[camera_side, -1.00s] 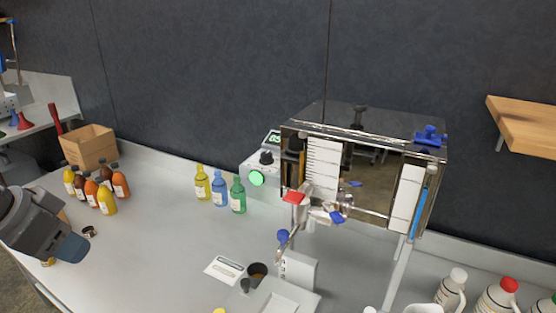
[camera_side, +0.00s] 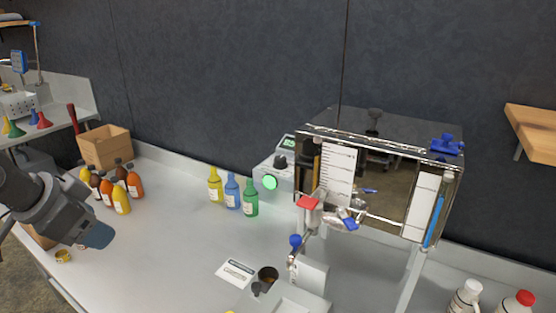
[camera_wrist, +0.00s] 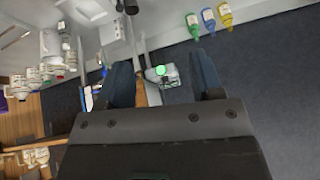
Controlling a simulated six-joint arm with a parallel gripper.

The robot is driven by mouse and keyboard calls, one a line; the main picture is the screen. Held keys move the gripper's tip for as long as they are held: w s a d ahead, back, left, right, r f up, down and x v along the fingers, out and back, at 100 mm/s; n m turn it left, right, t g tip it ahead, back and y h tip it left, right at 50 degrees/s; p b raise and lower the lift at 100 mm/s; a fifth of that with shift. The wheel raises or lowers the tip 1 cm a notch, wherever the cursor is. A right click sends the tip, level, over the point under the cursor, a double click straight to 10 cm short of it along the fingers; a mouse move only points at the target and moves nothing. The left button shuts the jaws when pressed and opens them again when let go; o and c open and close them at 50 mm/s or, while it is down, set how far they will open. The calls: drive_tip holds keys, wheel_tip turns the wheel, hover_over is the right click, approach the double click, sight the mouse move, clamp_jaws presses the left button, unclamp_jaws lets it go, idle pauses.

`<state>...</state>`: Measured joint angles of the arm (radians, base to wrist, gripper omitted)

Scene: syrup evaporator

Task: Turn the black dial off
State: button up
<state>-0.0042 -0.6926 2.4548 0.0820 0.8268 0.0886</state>
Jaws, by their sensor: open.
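The black dial (camera_side: 281,161) is a small knob on the front of a light grey control box (camera_side: 262,171) in the side view. A lit green round button (camera_side: 269,183) sits below it and a small display (camera_side: 288,142) above it. My gripper (camera_side: 97,236) is at the left over the table, far from the dial, open with nothing seen in it. In the wrist view my gripper (camera_wrist: 164,78) shows two dark fingers apart, with the box (camera_wrist: 171,76) and its green button (camera_wrist: 161,70) in the distance between them. The dial's pointer direction is too small to read.
The shiny metal evaporator (camera_side: 380,185) stands right of the box, with a red-handled valve (camera_side: 308,203). Yellow, blue and green bottles (camera_side: 232,191) stand left of the box. Several sauce bottles (camera_side: 121,200) and a cardboard box (camera_side: 104,148) are behind my gripper.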

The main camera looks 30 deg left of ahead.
drive_tip(key=w+a+r+m+t+y, duration=0.1)
drive_tip(key=w+a+r+m+t, duration=0.15)
drive_tip(key=w+m, duration=0.35)
drive_tip(key=w+a+r+m+t+y, duration=0.1)
drive_tip(key=w+a+r+m+t, duration=0.2)
drive_tip(key=w, duration=0.6)
drive_tip(key=m+h, duration=0.9)
drive_tip(key=m, duration=2.3)
hover_over(278, 158)
drive_tip(key=s+a, duration=0.6)
drive_tip(key=s, duration=0.5)
wheel_tip(278, 158, down, 8)
drive_tip(key=shift+h, duration=0.3)
drive_tip(key=x, duration=1.2)
drive_tip(key=shift+w+f, duration=0.1)
drive_tip(key=shift+w, duration=0.15)
drive_tip(key=shift+c, duration=0.3)
drive_tip(key=c, duration=0.7)
drive_tip(key=shift+d+n, duration=0.1)
drive_tip(key=shift+n, duration=0.3)
